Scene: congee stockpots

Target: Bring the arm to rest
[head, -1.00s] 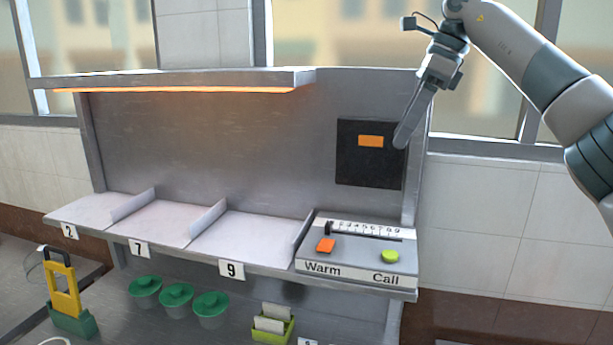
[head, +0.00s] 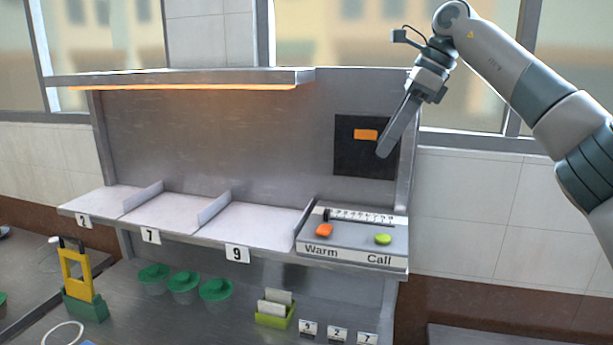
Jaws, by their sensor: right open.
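My right arm comes in from the right edge. My right gripper (head: 385,152) points down and to the left, in front of the right side of the black panel (head: 362,165) on the metal back wall. It is open and holds nothing that I can see. It is above the control box (head: 352,243) with the orange Warm button (head: 324,230) and the green Call button (head: 383,239), and apart from both. My left gripper is not in view.
A shelf (head: 180,214) with dividers and number tags stands left of the control box, under a glowing lamp bar (head: 180,78). Below are several green-lidded cups (head: 184,281), a card holder (head: 275,315), number tags (head: 337,332) and a yellow-handled green tool (head: 78,280).

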